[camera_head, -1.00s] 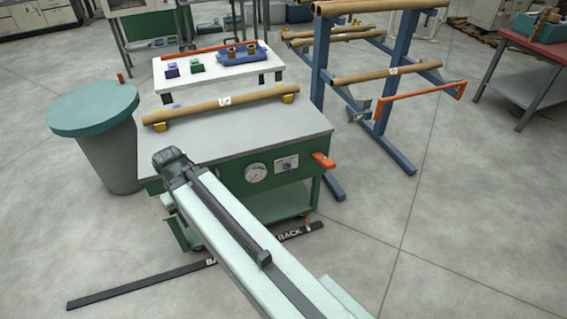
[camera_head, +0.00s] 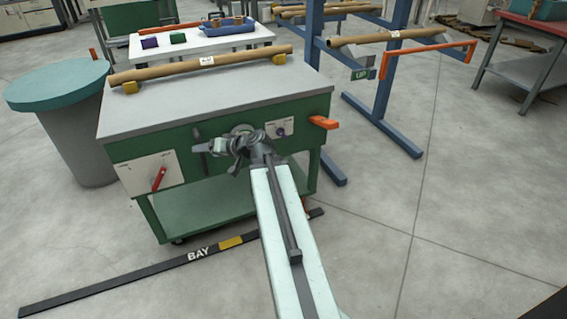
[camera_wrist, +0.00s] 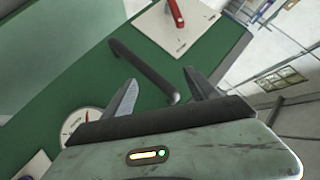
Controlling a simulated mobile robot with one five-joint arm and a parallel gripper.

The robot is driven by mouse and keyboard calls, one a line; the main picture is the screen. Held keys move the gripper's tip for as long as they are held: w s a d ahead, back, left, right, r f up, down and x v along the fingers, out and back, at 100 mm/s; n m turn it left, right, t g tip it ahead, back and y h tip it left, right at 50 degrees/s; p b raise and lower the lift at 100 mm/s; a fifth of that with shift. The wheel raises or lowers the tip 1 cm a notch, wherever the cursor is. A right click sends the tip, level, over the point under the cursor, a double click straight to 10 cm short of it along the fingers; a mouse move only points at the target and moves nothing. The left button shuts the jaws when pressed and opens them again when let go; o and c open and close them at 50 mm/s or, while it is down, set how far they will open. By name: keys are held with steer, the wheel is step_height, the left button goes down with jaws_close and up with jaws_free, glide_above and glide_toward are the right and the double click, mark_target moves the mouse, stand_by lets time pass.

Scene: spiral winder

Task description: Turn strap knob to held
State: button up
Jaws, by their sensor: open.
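The green winder bench (camera_head: 215,118) has several controls on its front. A small white plate (camera_head: 271,128) with a dark purplish knob (camera_head: 281,132) sits at the front's right. It looks like the strap knob, but its lettering is too small to read. My gripper (camera_head: 235,150) is in front of the bench's middle, left of that knob and partly covering the gauge (camera_head: 243,130). In the wrist view my gripper (camera_wrist: 159,78) is open and empty. A black bar handle (camera_wrist: 143,70) shows between and beyond its fingers; I cannot tell whether they touch.
A red lever (camera_head: 159,179) on a white plate is at the front's left. An orange handle (camera_head: 324,122) sticks out at the right corner. A cardboard tube (camera_head: 200,66) lies on the bench top. A teal-lidded bin (camera_head: 60,84) stands left.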

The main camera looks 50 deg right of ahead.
steer(key=s+d+f+m+t+h+b, duration=0.1)
steer(key=d+f+m+t+h+b, duration=0.2)
steer(key=d, duration=0.4)
steer(key=s+d+f+m+b, duration=0.1)
steer(key=s+d+f+b, duration=0.15)
steer(key=d+b, duration=0.35)
steer(key=m+t+h+b, duration=0.1)
steer(key=m+h+b, duration=0.4)
steer(key=h+b, duration=0.15)
glide_toward(283, 136)
steer(key=x, duration=0.3)
steer(key=shift+h, duration=0.25)
steer(key=x, duration=0.7)
steer(key=shift+w+p, duration=0.3)
steer(key=shift+d, duration=0.1)
steer(key=c, duration=1.4)
steer(key=shift+o, duration=0.2)
